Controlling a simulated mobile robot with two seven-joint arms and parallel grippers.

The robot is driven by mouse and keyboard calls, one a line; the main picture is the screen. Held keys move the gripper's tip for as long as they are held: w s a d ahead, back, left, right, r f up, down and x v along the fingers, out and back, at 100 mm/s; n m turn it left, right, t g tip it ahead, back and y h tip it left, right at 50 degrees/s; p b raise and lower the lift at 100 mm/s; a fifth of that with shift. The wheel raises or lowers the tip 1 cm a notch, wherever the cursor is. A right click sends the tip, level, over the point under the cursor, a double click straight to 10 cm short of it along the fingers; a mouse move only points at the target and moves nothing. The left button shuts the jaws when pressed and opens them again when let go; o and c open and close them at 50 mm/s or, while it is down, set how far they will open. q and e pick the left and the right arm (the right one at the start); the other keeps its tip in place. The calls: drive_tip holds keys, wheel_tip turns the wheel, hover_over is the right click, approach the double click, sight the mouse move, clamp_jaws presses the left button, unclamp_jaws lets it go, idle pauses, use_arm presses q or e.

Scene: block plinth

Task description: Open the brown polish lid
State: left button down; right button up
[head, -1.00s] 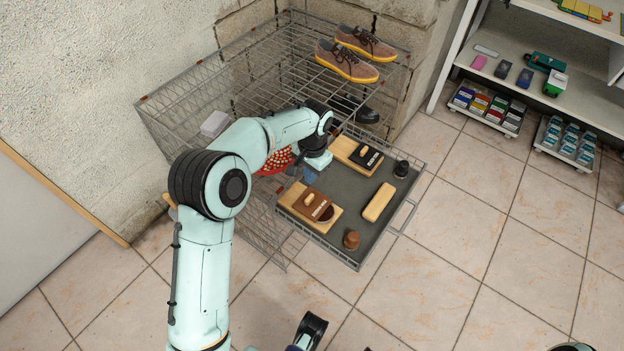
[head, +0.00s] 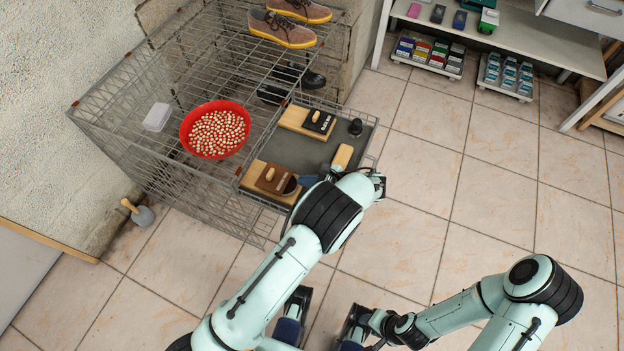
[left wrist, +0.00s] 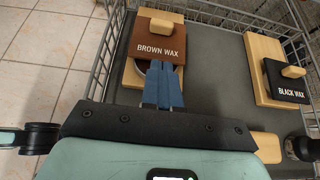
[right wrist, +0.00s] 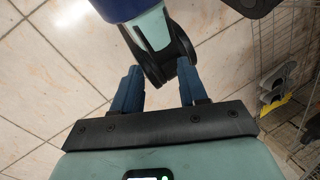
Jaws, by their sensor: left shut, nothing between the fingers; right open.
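The brown polish is a wooden block (left wrist: 136,75) with a brown lid (left wrist: 151,43) marked BROWN WAX and a pale wooden knob (left wrist: 161,27). Part of a dark round well shows beside the lid's near edge. In the head view the lid (head: 272,177) lies on the near left of the tray, the dark well at its right. My left gripper (left wrist: 159,66) is shut and empty, its blue fingertips at the lid's near edge over the well; I cannot tell whether they touch. My right gripper (right wrist: 160,78) is open and empty above the floor, away from the tray.
The grey tray (head: 300,148) also holds a black wax block (head: 318,122), a wooden brush (head: 343,156) and a dark knobbed brush (head: 355,128). A wire rack (head: 180,65) with shoes and a red bowl (head: 216,112) stands behind. Tiled floor lies open to the right.

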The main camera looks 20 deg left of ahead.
use_arm(q)
approach(273, 175)
drive_tip(key=x, duration=0.5)
drive_tip(key=shift+f+b, duration=0.2)
drive_tip(key=shift+b, duration=0.15)
drive_tip(key=shift+a, duration=0.55)
use_arm(e)
drive_tip(key=shift+w+d+f, duration=0.35)
drive_tip(key=shift+w+f, duration=0.2)
drive_tip(key=shift+w, duration=0.15)
